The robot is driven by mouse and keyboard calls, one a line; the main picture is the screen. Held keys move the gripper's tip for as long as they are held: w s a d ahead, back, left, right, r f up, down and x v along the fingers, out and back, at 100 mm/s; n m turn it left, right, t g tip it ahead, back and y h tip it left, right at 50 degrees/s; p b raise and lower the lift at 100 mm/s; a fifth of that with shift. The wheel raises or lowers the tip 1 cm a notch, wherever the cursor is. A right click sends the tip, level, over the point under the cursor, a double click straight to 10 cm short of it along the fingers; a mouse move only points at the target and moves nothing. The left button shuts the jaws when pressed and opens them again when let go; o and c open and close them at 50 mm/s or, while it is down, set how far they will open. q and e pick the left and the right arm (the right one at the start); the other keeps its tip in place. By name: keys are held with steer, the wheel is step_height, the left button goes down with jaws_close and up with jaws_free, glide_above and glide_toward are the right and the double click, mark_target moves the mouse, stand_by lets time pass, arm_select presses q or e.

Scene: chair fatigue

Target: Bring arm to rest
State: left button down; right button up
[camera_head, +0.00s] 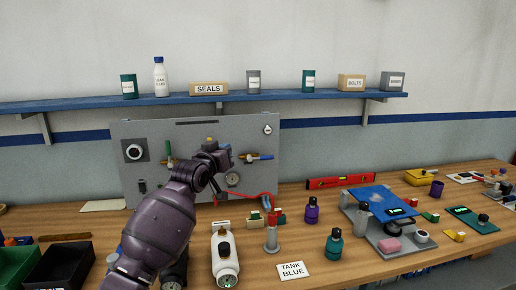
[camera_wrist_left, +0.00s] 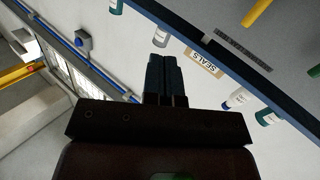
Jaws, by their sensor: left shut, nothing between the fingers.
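My left arm rises from the bottom left of the head view, over the front of the bench. My left gripper (camera_head: 222,152) is in front of the grey panel (camera_head: 262,135), near its right half. The arm hides part of that panel and some of the bench. In the left wrist view the two dark fingers (camera_wrist_left: 165,72) are shut against each other with nothing between them. The wrist view is tilted and shows the wall and the shelf beyond the fingers. My right gripper is in neither view.
A white bottle (camera_head: 225,258) stands right of my arm. A sign reading TANK BLUE (camera_head: 294,270), a purple bottle (camera_head: 312,211) and a teal bottle (camera_head: 334,246) are further right. Black (camera_head: 62,262) and green bins are at left. A blue shelf (camera_head: 215,99) runs above the panel.

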arm_select(q)
steer(key=s+a+f+g+y, duration=0.1)
steer(key=s+a+f, duration=0.5)
steer(key=s+f, duration=0.8)
steer(key=s+a+f+n+g+y+b, duration=0.1)
steer(key=s+a+f, duration=0.5)
steer(key=s+f, duration=0.9)
steer(key=s+a+f+g+y+b, duration=0.1)
steer(key=s+a+f+g+y, duration=0.2)
steer(key=s+f, duration=1.2)
steer(key=s+a+y, duration=0.2)
steer(key=s+a, duration=0.1)
steer(key=shift+s+n, duration=0.3)
steer(key=shift+s, duration=0.05)
steer(key=shift+w+a, duration=0.1)
